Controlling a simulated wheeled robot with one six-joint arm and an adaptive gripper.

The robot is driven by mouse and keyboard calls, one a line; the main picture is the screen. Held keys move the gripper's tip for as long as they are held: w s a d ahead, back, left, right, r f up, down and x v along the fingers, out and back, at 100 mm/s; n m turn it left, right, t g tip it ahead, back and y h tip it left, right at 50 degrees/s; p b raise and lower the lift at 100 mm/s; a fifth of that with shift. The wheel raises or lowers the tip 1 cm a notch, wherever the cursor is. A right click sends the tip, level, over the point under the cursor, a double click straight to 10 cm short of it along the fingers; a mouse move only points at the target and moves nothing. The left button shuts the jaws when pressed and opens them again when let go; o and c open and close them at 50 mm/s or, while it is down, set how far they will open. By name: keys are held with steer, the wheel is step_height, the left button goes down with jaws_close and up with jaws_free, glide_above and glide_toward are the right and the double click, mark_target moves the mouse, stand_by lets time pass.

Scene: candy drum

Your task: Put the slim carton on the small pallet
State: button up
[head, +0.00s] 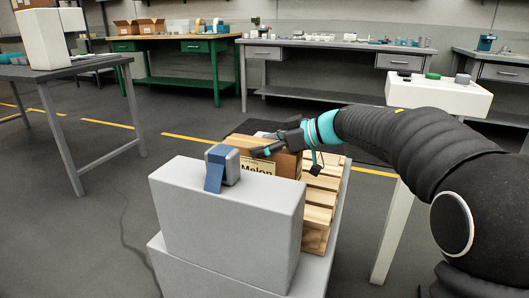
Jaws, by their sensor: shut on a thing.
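A brown carton (286,164) with a pale label reading "Melon" is in the middle of the head view, behind a grey block. My gripper (268,150) is at its upper edge, shut on it, with the dark fingers reaching in from the right. A small pallet of light wooden slats (321,196) lies beneath and to the right of the carton. The carton's lower part is hidden by the grey block, so I cannot tell whether it touches the slats.
The large grey block (228,222) stands in front, with a blue and grey device (222,168) on top. A white stand (438,95) with small items is at the right. A dark table (72,70) stands at the left. Workbenches line the back. Open floor lies between.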

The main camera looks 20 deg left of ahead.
steer(key=shift+f, duration=0.45)
steer(key=shift+r, duration=0.1)
steer(key=o, duration=1.5)
steer(key=shift+o, duration=0.2)
steer(key=shift+d, duration=0.2)
steer(key=w+p+v, duration=0.1)
steer(key=p+v, duration=0.1)
steer(key=v, duration=0.9)
steer(key=shift+s+d+r, duration=0.15)
steer(key=shift+s+d, duration=0.15)
steer(key=shift+s, duration=0.2)
